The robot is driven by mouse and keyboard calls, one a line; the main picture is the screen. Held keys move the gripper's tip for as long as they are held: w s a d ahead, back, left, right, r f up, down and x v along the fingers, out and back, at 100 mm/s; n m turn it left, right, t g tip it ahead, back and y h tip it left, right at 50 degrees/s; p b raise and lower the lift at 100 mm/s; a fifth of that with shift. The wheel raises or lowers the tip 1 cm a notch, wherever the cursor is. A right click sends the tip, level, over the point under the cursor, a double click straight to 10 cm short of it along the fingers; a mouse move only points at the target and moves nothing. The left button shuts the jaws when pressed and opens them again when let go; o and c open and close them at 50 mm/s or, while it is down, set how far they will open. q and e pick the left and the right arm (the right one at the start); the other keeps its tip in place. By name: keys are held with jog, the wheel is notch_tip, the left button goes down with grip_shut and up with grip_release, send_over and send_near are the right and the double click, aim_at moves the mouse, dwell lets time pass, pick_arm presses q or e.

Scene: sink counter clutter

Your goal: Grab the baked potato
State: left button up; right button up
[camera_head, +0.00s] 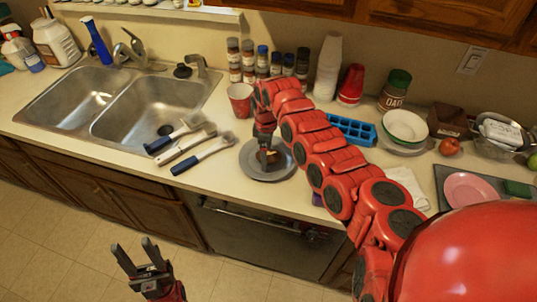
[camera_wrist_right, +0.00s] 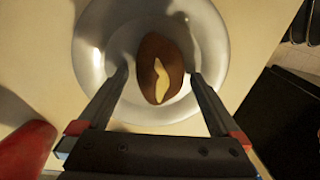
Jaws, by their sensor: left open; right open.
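The baked potato (camera_wrist_right: 172,52) is brown with a yellow split on top. It lies on a round grey metal plate (camera_wrist_right: 215,38) in the right wrist view. In the head view the plate (camera_head: 250,174) is on the counter, and my right gripper (camera_head: 267,153) comes down over it, mostly hiding the potato (camera_head: 272,157). In the wrist view my right gripper (camera_wrist_right: 158,78) is open, with one finger on each side of the potato and visible gaps between. My left gripper (camera_head: 136,256) is open and empty, low in front of the cabinets.
Several brushes (camera_head: 190,143) lie left of the plate, beside the double sink (camera_head: 88,100). A red patterned cup (camera_head: 240,98) stands behind it. A blue ice tray (camera_head: 352,130), bowls (camera_head: 405,124) and a pink plate (camera_head: 470,190) lie to the right.

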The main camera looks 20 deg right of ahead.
jog(key=c, duration=1.5)
jog(key=shift+r, duration=0.15)
